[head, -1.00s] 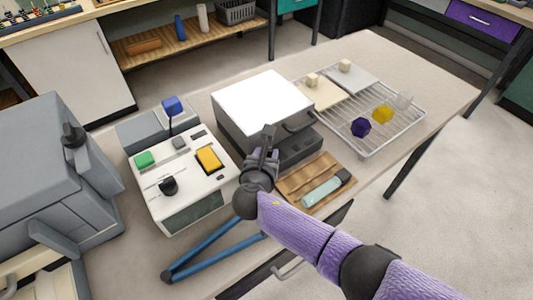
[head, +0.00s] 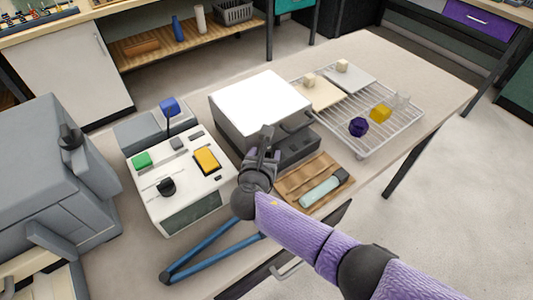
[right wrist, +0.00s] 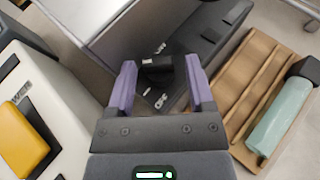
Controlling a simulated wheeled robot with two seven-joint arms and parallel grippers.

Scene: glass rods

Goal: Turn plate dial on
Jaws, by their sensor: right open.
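The white-topped plate unit (head: 262,100) stands on the table with a dark front panel. In the right wrist view its black dial (right wrist: 157,66) sits on that dark panel (right wrist: 190,55), with small white lettering above and below it. The lower label looks like "OFF"; the upper one is unclear. My right gripper (right wrist: 160,85) is open, with one purple finger on each side of the dial. I cannot tell whether either finger touches it. In the head view my right gripper (head: 265,142) is in front of the unit and hides the dial. My left gripper is not in view.
A white device (head: 180,185) with green and yellow buttons and a black knob stands left. A wooden tray (head: 290,190) with a pale green tool (head: 320,190) lies right of my gripper. A wire rack (head: 390,135) holds several small pieces. Blue tongs (head: 215,236) lie in front.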

